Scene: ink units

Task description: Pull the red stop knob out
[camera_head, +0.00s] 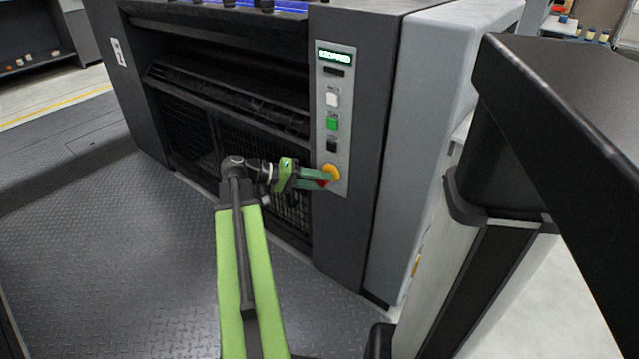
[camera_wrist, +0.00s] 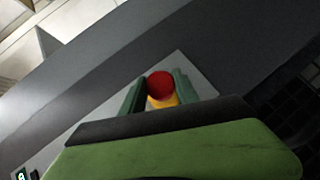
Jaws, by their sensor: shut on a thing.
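The red stop knob (camera_wrist: 160,85) sits on a yellow base (camera_head: 333,172) low on the light grey control panel (camera_head: 341,60). In the wrist view the knob is between the two green fingers of my gripper (camera_wrist: 159,88). In the head view my gripper (camera_head: 322,178) reaches the knob from the left, and its fingers hide most of the red. The gripper is shut on the knob. How far the knob stands out from its base cannot be told.
Above the knob, the panel carries a black button (camera_head: 332,145), a green button (camera_head: 332,123), a white button (camera_head: 333,99) and a small lit display (camera_head: 336,56). The dark machine front with mesh lies left of the panel. Open patterned floor (camera_head: 110,250) lies to the left.

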